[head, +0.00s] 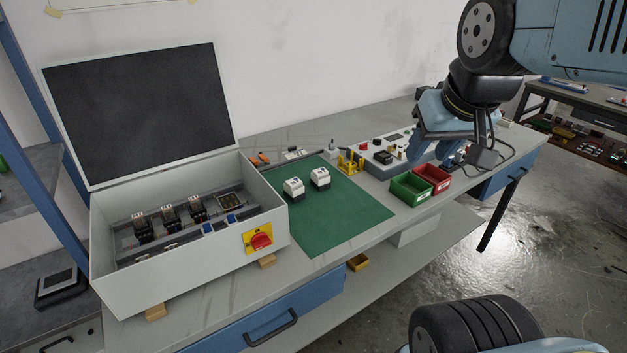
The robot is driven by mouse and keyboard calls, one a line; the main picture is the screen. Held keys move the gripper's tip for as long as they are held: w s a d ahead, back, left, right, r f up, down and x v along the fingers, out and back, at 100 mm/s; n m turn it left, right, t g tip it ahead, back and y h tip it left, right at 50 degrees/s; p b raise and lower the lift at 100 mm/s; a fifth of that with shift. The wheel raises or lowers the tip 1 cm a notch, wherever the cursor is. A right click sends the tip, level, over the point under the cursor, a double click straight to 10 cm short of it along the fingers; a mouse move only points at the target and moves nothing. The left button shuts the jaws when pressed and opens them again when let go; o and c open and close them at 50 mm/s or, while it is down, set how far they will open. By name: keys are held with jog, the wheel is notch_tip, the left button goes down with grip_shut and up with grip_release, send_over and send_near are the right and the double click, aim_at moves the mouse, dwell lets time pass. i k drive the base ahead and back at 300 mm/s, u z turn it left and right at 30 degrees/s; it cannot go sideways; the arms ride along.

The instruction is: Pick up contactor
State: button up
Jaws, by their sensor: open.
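Two small white block-shaped devices with dark parts, which look like contactors, sit apart on the green mat (345,220). One is the left white device (293,188), and the other is the right white device (320,178), slightly farther back. I cannot tell which one the task means. My gripper (434,158) is open, raised over the right part of the bench, to the right of both devices and clear of them. Its fingertips are small and partly lost against the things behind. I see nothing held in it.
An open grey enclosure (190,265) with a raised dark-faced lid (145,110) and several mounted devices stands left of the mat. A green bin (411,190) and a red bin (433,178) stand right of it. A yellow stand (350,162) is behind. The mat's front is clear.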

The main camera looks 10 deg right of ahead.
aim_at(293, 188)
jog(key=u, duration=0.4)
jog(key=i, duration=0.15)
jog(key=z, duration=2.5)
jog(key=k, duration=0.5)
jog(key=z, duration=0.2)
jog(key=i, duration=0.1)
jog(key=u, duration=2.45)
jog(key=i, duration=0.3)
jog(key=u, duration=0.3)
